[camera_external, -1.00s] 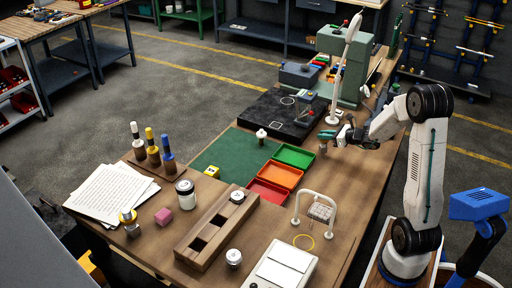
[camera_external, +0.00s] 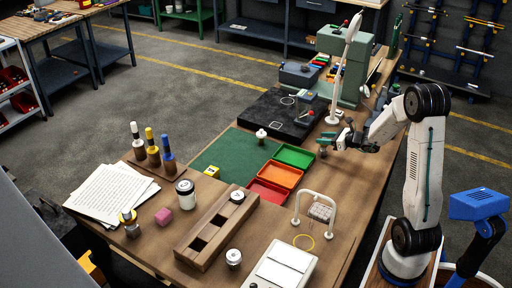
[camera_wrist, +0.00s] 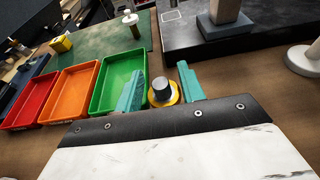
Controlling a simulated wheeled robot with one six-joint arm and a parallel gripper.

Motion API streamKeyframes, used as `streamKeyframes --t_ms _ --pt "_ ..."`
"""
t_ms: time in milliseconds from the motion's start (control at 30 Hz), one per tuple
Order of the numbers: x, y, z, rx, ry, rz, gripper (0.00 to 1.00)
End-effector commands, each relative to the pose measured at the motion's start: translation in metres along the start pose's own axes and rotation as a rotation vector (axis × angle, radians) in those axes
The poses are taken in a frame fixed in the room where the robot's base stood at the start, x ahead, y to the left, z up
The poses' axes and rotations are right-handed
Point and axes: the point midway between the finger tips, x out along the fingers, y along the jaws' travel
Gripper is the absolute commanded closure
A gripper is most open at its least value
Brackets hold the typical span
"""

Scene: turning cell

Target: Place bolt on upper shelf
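A short part with a grey round top and a yellow-orange ring (camera_wrist: 162,92) stands on the bench between the fingers of my gripper (camera_wrist: 161,88). I cannot tell for certain whether it is the bolt. My gripper (camera_external: 334,144) is open and low over the bench, its green fingertips on either side of this part, with no clear grip visible. A pale-headed, bolt-like piece (camera_external: 261,135) stands on the green mat; it also shows in the wrist view (camera_wrist: 130,20). A rack with several levels (camera_external: 455,50) stands at the back right; whether it holds the upper shelf is unclear.
Red (camera_external: 267,193), orange (camera_external: 280,175) and green (camera_external: 294,156) trays lie left of my gripper. A black plate (camera_external: 270,112) and a white lamp-like stand (camera_external: 345,65) are behind it.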

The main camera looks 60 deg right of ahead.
Motion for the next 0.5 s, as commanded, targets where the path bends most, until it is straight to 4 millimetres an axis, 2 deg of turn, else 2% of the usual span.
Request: streamKeyframes --t_ms 500 --pt "-0.099 -0.001 0.000 0.001 -0.002 -0.004 0.61"
